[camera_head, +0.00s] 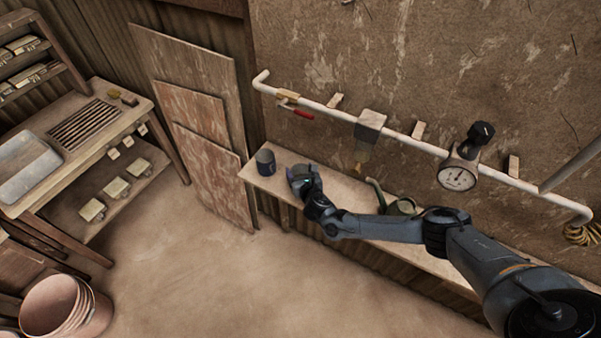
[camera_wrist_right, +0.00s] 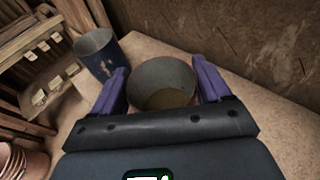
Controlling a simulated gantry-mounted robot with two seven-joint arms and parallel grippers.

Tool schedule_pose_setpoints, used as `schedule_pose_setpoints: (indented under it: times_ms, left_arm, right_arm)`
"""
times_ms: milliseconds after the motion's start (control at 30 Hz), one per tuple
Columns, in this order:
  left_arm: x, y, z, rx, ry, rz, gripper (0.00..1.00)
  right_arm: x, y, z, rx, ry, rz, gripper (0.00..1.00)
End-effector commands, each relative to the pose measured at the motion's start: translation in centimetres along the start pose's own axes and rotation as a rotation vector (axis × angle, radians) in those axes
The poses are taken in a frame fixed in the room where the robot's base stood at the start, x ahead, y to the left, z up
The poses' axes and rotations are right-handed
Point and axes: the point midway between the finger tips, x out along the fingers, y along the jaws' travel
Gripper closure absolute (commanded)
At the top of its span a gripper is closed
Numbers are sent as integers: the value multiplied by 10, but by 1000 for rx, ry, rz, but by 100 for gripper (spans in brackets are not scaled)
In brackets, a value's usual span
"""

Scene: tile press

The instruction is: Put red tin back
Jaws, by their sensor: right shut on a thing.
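My right gripper (camera_head: 298,182) is low over the left part of the wall bench (camera_head: 350,188). In the right wrist view, its two fingers stand on either side of an open, round tin (camera_wrist_right: 163,82), and it is shut on this tin. I take it as the red tin, though its outside colour barely shows. I look down into its brownish inside. In the head view the gripper mostly hides it, and I cannot tell whether it touches the bench. A dark blue tin (camera_head: 265,162) stands upright on the bench's left end, left of the gripper; it also shows in the right wrist view (camera_wrist_right: 97,52). My left gripper is not in view.
A wall pipe with a gauge (camera_head: 458,178) and a red-handled valve (camera_head: 303,114) runs above the bench. A green object (camera_head: 403,206) lies behind my right forearm. Boards (camera_head: 213,178) lean on the wall at left. A worktable and a bucket (camera_head: 62,305) stand farther left.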

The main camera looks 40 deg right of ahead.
Motion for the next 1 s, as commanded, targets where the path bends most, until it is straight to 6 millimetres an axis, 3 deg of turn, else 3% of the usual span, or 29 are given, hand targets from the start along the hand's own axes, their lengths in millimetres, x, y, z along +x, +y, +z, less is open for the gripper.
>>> schedule_pose_setpoints:
  times_ms: [467, 500, 600, 1000]
  left_arm:
    - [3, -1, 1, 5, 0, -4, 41]
    - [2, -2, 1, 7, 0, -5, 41]
    - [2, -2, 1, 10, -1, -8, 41]
    - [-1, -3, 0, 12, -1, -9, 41]
  right_arm:
    - [2, 0, -6, 0, -1, 0, 57]
    - [2, 0, -6, 0, -1, 0, 17]
    - [2, 0, -6, 0, 0, 0, 2]
    - [-4, 0, -3, -1, 0, 1, 0]
